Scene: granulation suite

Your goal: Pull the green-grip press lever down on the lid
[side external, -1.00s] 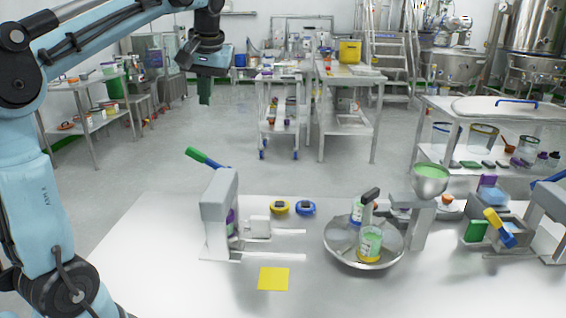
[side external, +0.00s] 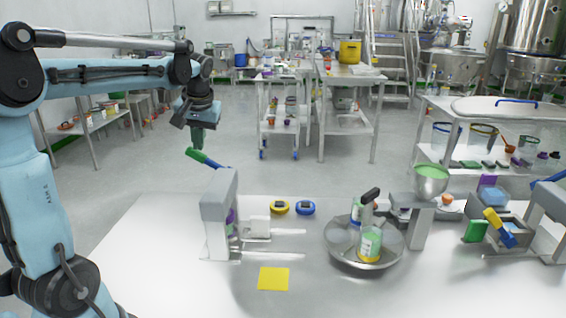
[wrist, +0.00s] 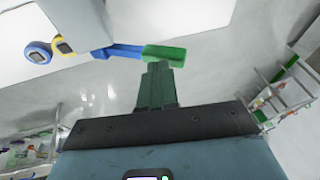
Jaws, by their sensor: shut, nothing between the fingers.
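The press lever has a green grip (side external: 197,155) on a blue arm (side external: 217,164). It slants up and left from the top of a grey press column (side external: 219,207), so it stands raised. In the wrist view the green grip (wrist: 164,53) lies just beyond my fingertips, with the blue arm (wrist: 124,51) running left from it. My gripper (side external: 197,148) has green fingers, is shut and empty, and points down right above the grip. I cannot tell whether the fingertips touch it. I cannot make out the lid clearly; a white block (side external: 259,227) sits beside the column.
A yellow square (side external: 273,278) lies in front of the press. Yellow (side external: 279,207) and blue (side external: 305,208) round devices lie behind it. A metal dish (side external: 340,252) with jars stands to the right, near a funnel (side external: 431,179).

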